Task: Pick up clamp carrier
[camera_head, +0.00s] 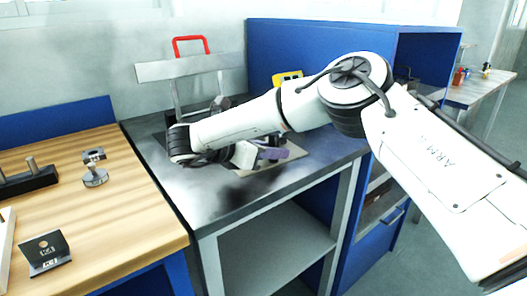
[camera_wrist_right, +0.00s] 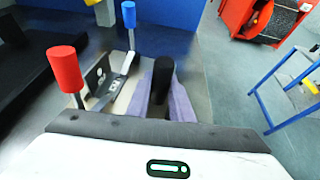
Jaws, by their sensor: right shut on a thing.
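The clamp carrier shows in the right wrist view as a pale board (camera_wrist_right: 126,97) with a dark upright handle (camera_wrist_right: 163,72) and metal brackets (camera_wrist_right: 102,78) beside it. In the head view, part of its pale board (camera_head: 285,166) shows on the grey metal bench. My right gripper (camera_head: 270,153), with purple fingers, reaches down over it. In the right wrist view the purple fingers (camera_wrist_right: 163,98) stand on both sides of the dark handle and are shut on it. The wrist hides much of the carrier in the head view. My left gripper is not in view.
A red-handled metal frame (camera_head: 190,66) stands behind my right wrist. A yellow object (camera_head: 287,77) is by the blue panel (camera_head: 300,45). Red (camera_wrist_right: 66,68) and blue (camera_wrist_right: 129,14) knobs rise nearby. The wooden table (camera_head: 120,205) holds metal parts. The bench's front (camera_head: 215,205) is clear.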

